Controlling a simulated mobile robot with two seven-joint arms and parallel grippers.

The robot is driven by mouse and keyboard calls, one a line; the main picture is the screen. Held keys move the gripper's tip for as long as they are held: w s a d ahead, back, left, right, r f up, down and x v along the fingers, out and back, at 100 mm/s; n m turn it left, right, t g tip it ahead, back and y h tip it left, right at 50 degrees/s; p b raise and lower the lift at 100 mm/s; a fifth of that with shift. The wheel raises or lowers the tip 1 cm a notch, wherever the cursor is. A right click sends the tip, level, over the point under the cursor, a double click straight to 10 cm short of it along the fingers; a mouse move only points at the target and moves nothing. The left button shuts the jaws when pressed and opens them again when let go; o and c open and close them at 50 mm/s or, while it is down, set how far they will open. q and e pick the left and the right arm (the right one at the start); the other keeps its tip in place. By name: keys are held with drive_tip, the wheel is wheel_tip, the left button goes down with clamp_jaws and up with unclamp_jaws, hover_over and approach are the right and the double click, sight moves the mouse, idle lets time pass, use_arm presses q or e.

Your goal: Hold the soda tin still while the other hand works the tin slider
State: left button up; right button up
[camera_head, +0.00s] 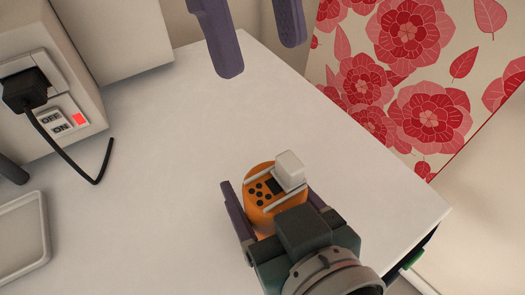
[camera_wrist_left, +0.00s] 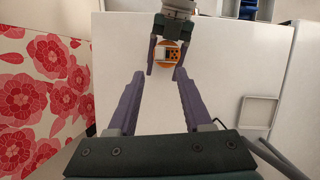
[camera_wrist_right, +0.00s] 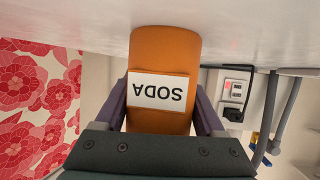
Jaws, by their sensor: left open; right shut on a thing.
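The orange soda tin (camera_head: 277,203) stands on the white table. Its top has dark holes, a dark slot and a white block, seemingly the tin slider (camera_head: 289,167), toward one side. My right gripper (camera_head: 269,190) is shut on the tin, one purple finger on each side. In the right wrist view the tin (camera_wrist_right: 164,55) shows between the fingers, its white SODA label (camera_wrist_right: 158,91) upside down. My left gripper (camera_head: 260,58) is open and empty, well apart from the tin at the top. In the left wrist view the tin (camera_wrist_left: 166,53) shows beyond its fingers.
A beige unit with a black plug (camera_head: 24,92), its cable and an OFF/ON switch (camera_head: 55,121) stands at the left. A pale tray (camera_head: 40,230) lies at the lower left. A red flowered panel (camera_head: 400,80) stands at the upper right. The table between the grippers is clear.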

drive_tip(key=c, duration=0.4)
use_arm(q)
drive_tip(key=shift+c, duration=0.8)
use_arm(e)
drive_tip(key=shift+c, duration=0.2)
use_arm(q)
drive_tip(key=m, duration=0.2)
drive_tip(key=shift+d+m+t, duration=0.3)
drive_tip(key=shift+m+t, duration=0.1)
drive_tip(key=c, duration=0.3)
drive_tip(key=m, duration=0.2)
drive_tip(key=d+m+t, duration=0.1)
drive_tip(key=m, duration=0.2)
drive_tip(key=shift+s+d+m+t, duration=0.15)
drive_tip(key=shift+m+t, duration=0.15)
drive_tip(key=c, duration=0.3)
drive_tip(key=m, duration=0.2)
drive_tip(key=d+m+t, duration=0.1)
drive_tip(key=m, duration=0.3)
drive_tip(key=shift+s+d+r+t, duration=0.1)
drive_tip(key=shift+s+d+t, duration=0.15)
drive_tip(key=shift+s+t, duration=0.05)
clamp_jaws()
drive_tip(key=m, duration=0.1)
drive_tip(key=d+m, duration=0.1)
drive_tip(key=m, duration=0.1)
drive_tip(key=s+m+t, duration=0.1)
drive_tip(key=m, duration=0.1)
drive_tip(key=shift+d+r, duration=0.15)
drive_tip(key=shift+r, duration=0.05)
